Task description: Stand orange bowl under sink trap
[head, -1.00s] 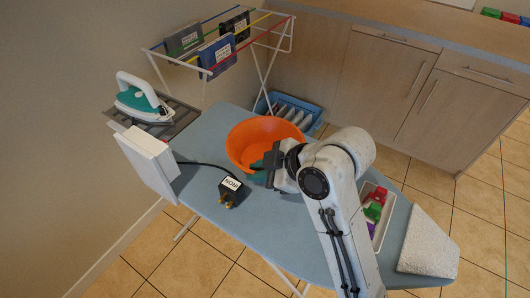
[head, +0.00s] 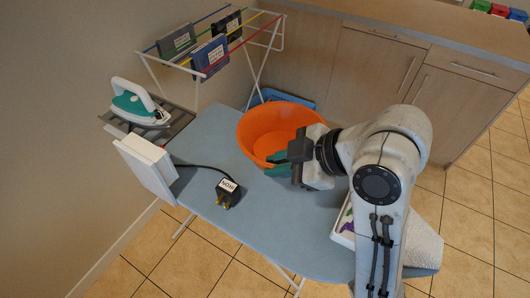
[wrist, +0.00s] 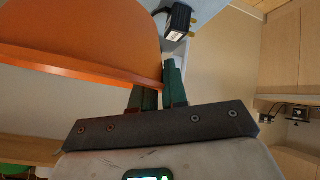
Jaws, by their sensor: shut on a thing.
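The orange bowl (head: 272,130) is over the far right part of the blue ironing board, opening upward. My gripper (head: 274,160) reaches it from the right, with its green fingers shut on the bowl's near rim. In the wrist view the bowl (wrist: 80,40) fills the upper left, and the fingers of my gripper (wrist: 158,88) pinch its edge. The bowl looks lifted a little off the board, though its underside is hidden. No sink trap shows in these views.
A white tray (head: 345,225) is partly behind my arm. A drying rack (head: 215,45) and shut cabinets (head: 385,75) stand behind.

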